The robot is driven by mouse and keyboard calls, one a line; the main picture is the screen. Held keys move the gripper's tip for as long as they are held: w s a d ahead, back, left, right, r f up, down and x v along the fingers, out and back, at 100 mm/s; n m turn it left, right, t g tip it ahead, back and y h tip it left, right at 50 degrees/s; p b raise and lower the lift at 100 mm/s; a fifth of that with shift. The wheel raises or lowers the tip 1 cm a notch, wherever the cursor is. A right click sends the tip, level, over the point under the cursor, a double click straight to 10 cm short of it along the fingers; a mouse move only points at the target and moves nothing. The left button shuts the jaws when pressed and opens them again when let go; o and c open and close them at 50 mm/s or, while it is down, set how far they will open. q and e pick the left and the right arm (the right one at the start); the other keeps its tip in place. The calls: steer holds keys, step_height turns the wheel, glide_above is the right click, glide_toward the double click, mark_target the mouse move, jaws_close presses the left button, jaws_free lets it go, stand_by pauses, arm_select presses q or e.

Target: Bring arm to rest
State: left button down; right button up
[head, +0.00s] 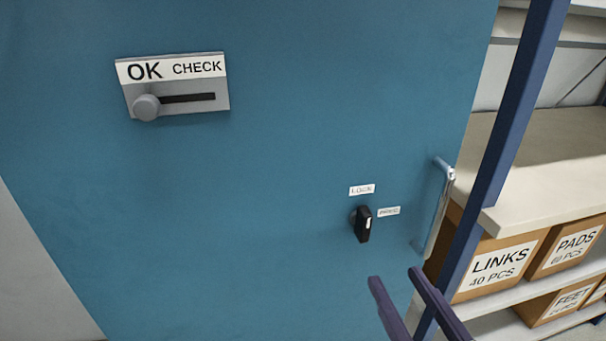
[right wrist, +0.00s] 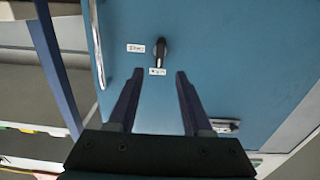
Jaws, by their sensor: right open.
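My right gripper (head: 394,275) shows at the bottom of the head view, its two dark fingers apart and nothing between them. It also shows in the right wrist view (right wrist: 157,74), pointing toward a blue door (right wrist: 210,50). A black knob (head: 363,225) on the door (head: 250,180) is up and left of the fingertips in the head view. In the right wrist view the knob (right wrist: 160,47) is beyond the fingertips, clear of both fingers. My left gripper is not in view.
A slider plate marked OK CHECK (head: 180,72) has its grey knob (head: 146,107) at the slot's left end. A metal door handle (head: 438,212) stands out at the door's right edge. A blue post (head: 515,100) and shelf (head: 545,150) with labelled boxes (head: 495,265) are right of it.

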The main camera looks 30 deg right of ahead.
steer(key=shift+w+r, duration=0.1)
stand_by(0.3)
step_height(320, 180, up, 3)
steer(key=w+a+n+g+y+p, duration=0.2)
steer(key=a+n+g+y+p, duration=0.1)
steer(key=g+y+p, duration=0.15)
steer(key=s+a+r+n+g+p, duration=0.15)
steer(key=s+r+g+p, duration=0.5)
steer(key=s, duration=0.65)
step_height(320, 180, up, 39)
steer(key=g+p, duration=0.2)
steer(key=p, duration=3.4)
steer(key=shift+s+d+f+g, duration=0.15)
steer(key=shift+s+d+g, duration=0.1)
steer(key=shift+g, duration=0.15)
